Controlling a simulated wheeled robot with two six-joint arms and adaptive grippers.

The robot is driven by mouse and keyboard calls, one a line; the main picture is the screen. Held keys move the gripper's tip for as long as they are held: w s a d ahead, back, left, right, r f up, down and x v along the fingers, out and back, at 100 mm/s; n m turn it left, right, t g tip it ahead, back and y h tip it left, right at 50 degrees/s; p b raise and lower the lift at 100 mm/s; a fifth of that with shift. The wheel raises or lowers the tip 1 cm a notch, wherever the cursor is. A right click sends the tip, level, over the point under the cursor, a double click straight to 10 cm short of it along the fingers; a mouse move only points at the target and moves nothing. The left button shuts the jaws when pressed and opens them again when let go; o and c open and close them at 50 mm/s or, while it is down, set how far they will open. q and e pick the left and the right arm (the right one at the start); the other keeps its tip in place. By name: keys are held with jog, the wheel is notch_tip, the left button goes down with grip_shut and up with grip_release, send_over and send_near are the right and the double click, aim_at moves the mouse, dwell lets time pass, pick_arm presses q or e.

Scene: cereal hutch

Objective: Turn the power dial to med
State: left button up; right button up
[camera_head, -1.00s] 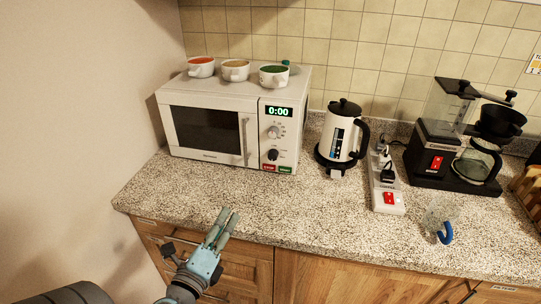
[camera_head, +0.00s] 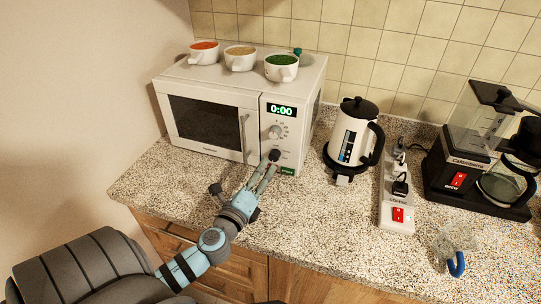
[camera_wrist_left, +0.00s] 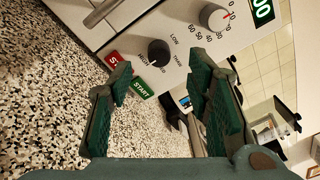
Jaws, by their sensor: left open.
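The white microwave (camera_head: 215,90) stands on the counter at the back left, its display reading 0:00. The power dial (camera_head: 274,155) is the black lower knob on its panel. In the left wrist view, the power dial (camera_wrist_left: 157,52) is ahead of the fingers, with HIGH, LOW and THAW lettering around it; I cannot tell its setting for sure. My left gripper (camera_head: 267,171) is just in front of the dial in the head view. In the left wrist view, the left gripper (camera_wrist_left: 160,84) is open and empty, its fingers apart. My right gripper is out of view.
The grey timer dial (camera_head: 274,132) is above the power dial; a green START button (camera_head: 287,170) is below. Several bowls (camera_head: 240,58) stand on the microwave. A kettle (camera_head: 350,135), power strip (camera_head: 396,195) and coffee maker (camera_head: 470,160) stand to the right.

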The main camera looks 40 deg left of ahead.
aim_at(272, 159)
pick_arm(q)
jog(key=x, duration=0.7)
jog(key=shift+d+f, duration=0.15)
jog(key=shift+f, duration=0.1)
jog(key=shift+s+r, duration=0.15)
jog(key=shift+s, duration=0.1)
grip_shut()
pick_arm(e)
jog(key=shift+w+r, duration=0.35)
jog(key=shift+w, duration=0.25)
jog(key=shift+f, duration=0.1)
